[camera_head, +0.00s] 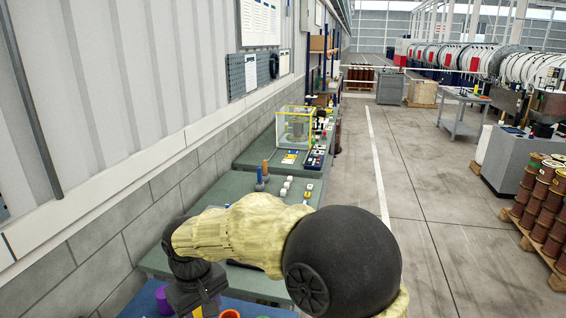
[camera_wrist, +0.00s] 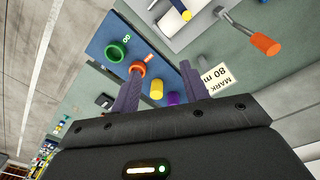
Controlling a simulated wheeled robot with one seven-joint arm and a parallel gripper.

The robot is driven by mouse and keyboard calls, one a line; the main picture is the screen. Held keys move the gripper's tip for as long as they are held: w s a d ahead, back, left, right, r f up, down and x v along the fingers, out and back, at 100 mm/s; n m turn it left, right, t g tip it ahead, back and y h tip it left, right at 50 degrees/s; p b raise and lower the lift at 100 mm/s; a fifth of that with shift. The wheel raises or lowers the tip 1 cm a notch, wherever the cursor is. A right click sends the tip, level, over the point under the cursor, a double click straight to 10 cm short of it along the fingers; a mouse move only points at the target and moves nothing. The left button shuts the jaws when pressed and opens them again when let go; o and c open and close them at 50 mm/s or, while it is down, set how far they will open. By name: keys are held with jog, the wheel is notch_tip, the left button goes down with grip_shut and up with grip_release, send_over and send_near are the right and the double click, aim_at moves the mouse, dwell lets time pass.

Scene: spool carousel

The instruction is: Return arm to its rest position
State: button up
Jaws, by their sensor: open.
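My gripper (camera_wrist: 160,70) is open in the wrist view, its two dark fingers apart with nothing held between them. Past the fingers lies a blue board with a green ring (camera_wrist: 118,50), an orange ring (camera_wrist: 138,68), a yellow cylinder (camera_wrist: 157,89) and a purple piece (camera_wrist: 174,98). The left finger overlaps the orange ring in the picture; I cannot tell whether they touch. In the head view my cream-sleeved arm is bent across the lower middle, with its wrist pointing down over the near bench. The fingertips are not clear there.
An orange-handled crank (camera_wrist: 265,44) and a "MARK 80 m" label (camera_wrist: 216,75) are near the fingers. A yellow-framed clear box (camera_head: 296,128) stands on the farther bench. The wall is close on the left. The aisle floor (camera_head: 400,170) is clear; spool stacks (camera_head: 545,205) stand right.

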jog(key=w+d+f+m+t+b, duration=0.1)
jog(key=d+f+m, duration=0.15)
jog(key=d, duration=0.75)
jog(key=w+d+f+m+b, duration=0.1)
jog(key=d+f+m, duration=0.15)
jog(key=d, duration=0.85)
jog(key=s+d+f+m, duration=0.1)
jog(key=s+d+m, duration=0.1)
jog(key=d, duration=0.5)
jog(key=s+d+f+m+t+b, duration=0.1)
jog(key=s+d+f+m, duration=0.1)
jog(key=s+d, duration=0.3)
jog(key=d+m, duration=0.1)
jog(key=d, duration=0.1)
jog(key=shift+s+d+f, duration=0.2)
jog(key=shift+d+f, duration=0.1)
jog(key=shift+d, duration=0.05)
jog(key=shift+c, duration=0.3)
jog(key=shift+c, duration=0.7)
